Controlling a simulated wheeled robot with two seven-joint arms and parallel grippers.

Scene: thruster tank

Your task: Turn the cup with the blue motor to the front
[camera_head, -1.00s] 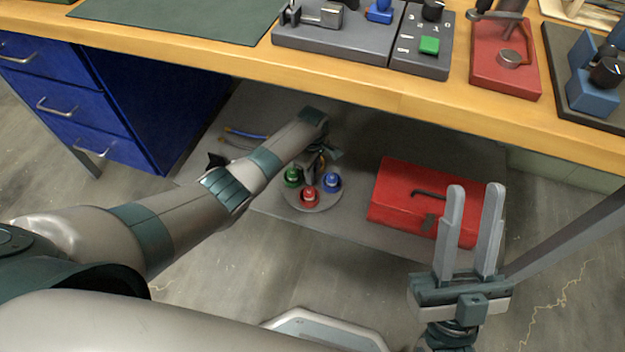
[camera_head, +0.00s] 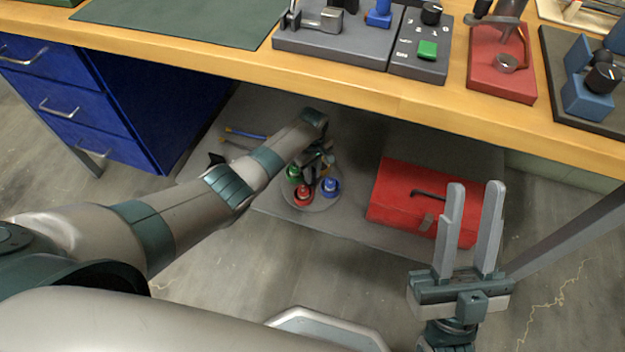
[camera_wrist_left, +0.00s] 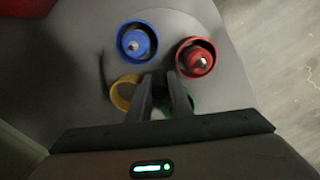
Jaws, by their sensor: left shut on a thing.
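A round grey turntable (camera_head: 312,204) on the low shelf carries coloured cups. The blue cup with the blue motor (camera_head: 329,187) is at its front right, also in the left wrist view (camera_wrist_left: 137,41). The red cup (camera_head: 303,193) is at the front, left of the blue one. The green cup (camera_head: 294,172) is at the left. A yellow cup (camera_wrist_left: 123,92) shows in the left wrist view, partly behind a finger. My right gripper (camera_head: 474,190) is open and empty.
A red toolbox (camera_head: 400,190) stands right of the turntable on the shelf. The wooden workbench (camera_head: 350,85) overhangs above, with a blue drawer unit (camera_head: 140,110) at the left. Cables (camera_head: 243,133) lie behind my left arm.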

